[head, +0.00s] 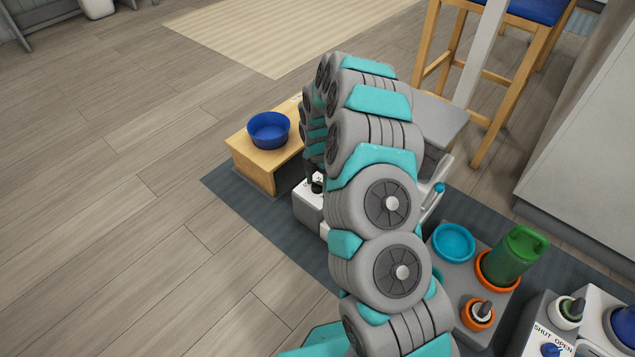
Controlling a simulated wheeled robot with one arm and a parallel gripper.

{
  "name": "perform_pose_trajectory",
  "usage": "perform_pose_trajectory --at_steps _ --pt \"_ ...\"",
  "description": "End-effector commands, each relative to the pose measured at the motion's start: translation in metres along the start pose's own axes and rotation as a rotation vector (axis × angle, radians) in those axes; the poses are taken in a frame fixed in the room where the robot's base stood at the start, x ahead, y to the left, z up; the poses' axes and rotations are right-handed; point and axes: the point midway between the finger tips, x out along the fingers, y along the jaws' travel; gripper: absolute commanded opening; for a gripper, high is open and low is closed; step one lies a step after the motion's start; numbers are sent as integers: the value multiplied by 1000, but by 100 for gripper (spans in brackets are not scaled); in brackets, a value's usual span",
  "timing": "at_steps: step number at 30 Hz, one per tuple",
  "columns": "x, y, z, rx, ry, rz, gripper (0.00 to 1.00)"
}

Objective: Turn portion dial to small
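A white box (308,203) stands on the dark mat near the middle of the head view, partly behind my arm. A black knob (317,187) with small dark lettering beside it shows on its top; it looks like the portion dial, but its setting is too small to read. My arm curves up and over and comes down at this box. A dark piece of my gripper (309,169) shows just above the knob; whether it touches the knob cannot be told. The fingers are mostly hidden by my arm.
A wooden stand (249,154) holds a blue bowl (268,130). A wooden stool (487,142) stands behind. Floor at left is clear.

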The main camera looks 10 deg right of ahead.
Motion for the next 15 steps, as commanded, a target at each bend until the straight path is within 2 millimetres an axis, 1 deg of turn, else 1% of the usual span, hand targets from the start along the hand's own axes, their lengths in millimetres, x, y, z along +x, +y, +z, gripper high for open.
perform_pose_trajectory --at_steps 1,3,11,15 --pt "0 0 0 0 0 0 73" --pt "0 0 0 0 0 0 80" --pt "0 0 0 1 0 -1 80" --pt "-7 0 0 1 0 0 80"
